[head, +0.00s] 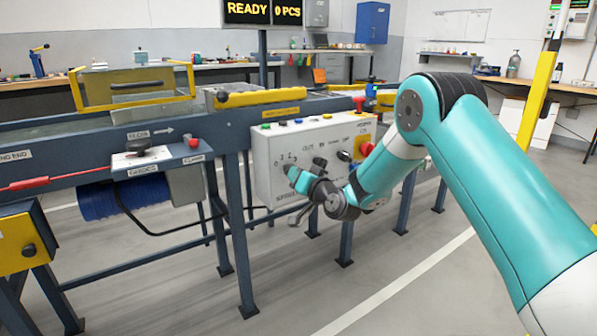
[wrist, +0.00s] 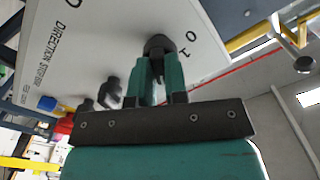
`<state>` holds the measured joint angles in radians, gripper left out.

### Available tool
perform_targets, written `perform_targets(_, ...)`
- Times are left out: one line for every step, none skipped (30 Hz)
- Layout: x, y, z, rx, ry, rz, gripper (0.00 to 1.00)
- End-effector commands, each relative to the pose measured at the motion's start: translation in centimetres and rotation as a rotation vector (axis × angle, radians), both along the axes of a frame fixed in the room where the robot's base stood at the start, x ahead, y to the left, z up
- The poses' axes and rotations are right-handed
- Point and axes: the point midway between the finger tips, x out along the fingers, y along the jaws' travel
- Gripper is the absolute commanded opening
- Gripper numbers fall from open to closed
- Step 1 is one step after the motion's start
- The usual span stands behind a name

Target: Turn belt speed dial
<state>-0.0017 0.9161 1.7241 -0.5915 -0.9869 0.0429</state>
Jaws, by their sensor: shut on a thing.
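The belt speed dial is a dark round knob (wrist: 157,45) on the white control box (head: 262,172), with the numbers 0 and 1 printed near it in the wrist view. My gripper (wrist: 158,66) has its two teal fingers closed on the sides of this knob. In the head view my gripper (head: 289,171) is at the lower left of the box's front, below a printed number scale, and hides most of the dial. The knob's pointer cannot be made out.
A black selector knob (wrist: 110,91) is beside my fingers. A red stop button (head: 366,148) is on the box's right side. The conveyor's blue frame (head: 230,150) runs behind and left. The floor in front is clear.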

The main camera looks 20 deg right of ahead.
Motion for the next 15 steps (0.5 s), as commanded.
perform_targets(0.05, -0.07, 0.35, 0.04, 0.013, -0.001, 0.0)
perform_targets(0.04, -0.08, 0.36, 0.066, 0.021, -0.001, 0.0)
perform_targets(0.04, -0.09, 0.35, 0.1, 0.032, -0.001, 0.0)
perform_targets(0.04, -0.09, 0.34, 0.125, 0.041, -0.002, 0.0)
perform_targets(0.04, -0.1, 0.32, 0.15, 0.049, -0.002, 0.0)
perform_targets(0.05, -0.11, 0.33, 0.183, 0.06, -0.002, 0.0)
perform_targets(0.05, -0.11, 0.35, 0.206, 0.066, -0.002, 0.0)
perform_targets(0.05, -0.11, 0.36, 0.229, 0.073, -0.002, 0.0)
perform_targets(0.06, -0.11, 0.37, 0.258, 0.082, -0.002, 0.0)
perform_targets(0.05, -0.1, 0.35, 0.278, 0.088, -0.003, 0.0)
perform_targets(0.06, -0.11, 0.33, 0.297, 0.095, -0.003, 0.0)
perform_targets(0.06, -0.12, 0.32, 0.323, 0.103, -0.003, 0.0)
perform_targets(0.06, -0.12, 0.32, 0.339, 0.108, -0.003, 0.0)
perform_targets(0.07, -0.12, 0.32, 0.355, 0.113, -0.003, 0.0)
perform_targets(0.07, -0.12, 0.32, 0.375, 0.12, -0.003, 0.0)
